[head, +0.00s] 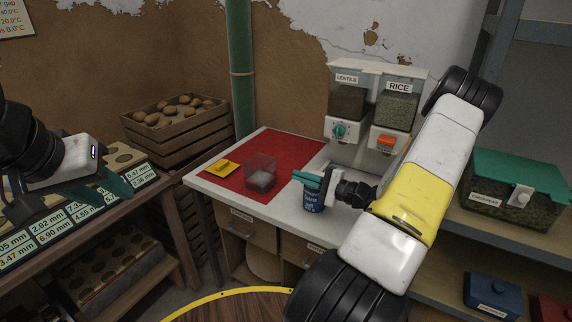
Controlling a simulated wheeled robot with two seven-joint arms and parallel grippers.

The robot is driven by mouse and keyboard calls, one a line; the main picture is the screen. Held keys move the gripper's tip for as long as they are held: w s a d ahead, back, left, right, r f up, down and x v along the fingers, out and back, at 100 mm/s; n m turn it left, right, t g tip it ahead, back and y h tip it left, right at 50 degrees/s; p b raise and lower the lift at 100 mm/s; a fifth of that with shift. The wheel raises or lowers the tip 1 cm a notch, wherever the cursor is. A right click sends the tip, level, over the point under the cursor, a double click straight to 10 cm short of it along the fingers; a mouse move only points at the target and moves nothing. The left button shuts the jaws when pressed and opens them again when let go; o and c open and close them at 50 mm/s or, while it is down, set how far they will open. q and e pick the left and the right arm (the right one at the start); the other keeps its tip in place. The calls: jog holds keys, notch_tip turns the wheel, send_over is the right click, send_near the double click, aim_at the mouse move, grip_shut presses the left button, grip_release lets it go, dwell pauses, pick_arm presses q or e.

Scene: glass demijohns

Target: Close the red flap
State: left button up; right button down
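The red flap (387,140) is an orange-red piece on the front of the right-hand dispenser, below the clear bin labelled RICE (398,109). It is small in the picture, and I cannot tell its exact angle. My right gripper (306,177) is in front of the dispensers, lower and to the left of the flap, apart from it. Its teal fingers lie close together near the top of a blue can (313,198); whether they are parted is unclear. My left gripper (98,190) is far left over the label rack, fingers apart and empty.
The LENTILS dispenser (347,103) with a green knob (339,131) stands beside the rice one. A clear container (261,174) and a yellow item (222,169) sit on a red mat (290,150). A green-lidded bin (513,190) stands right. My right arm crosses the right side.

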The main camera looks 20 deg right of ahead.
jog(key=shift+s+a+f+n, duration=0.1)
jog(key=shift+f+n, duration=0.5)
jog(key=shift+n, duration=0.65)
jog(key=shift+s+a+f+n, duration=0.1)
jog(key=shift+f+n, duration=0.5)
jog(key=shift+n, duration=0.65)
jog(key=c, duration=1.6)
grip_release()
jog(key=shift+c, duration=0.2)
jog(key=shift+d, duration=0.1)
jog(key=v, duration=0.7)
jog(key=shift+s+d, duration=0.2)
jog(key=shift+s, duration=0.05)
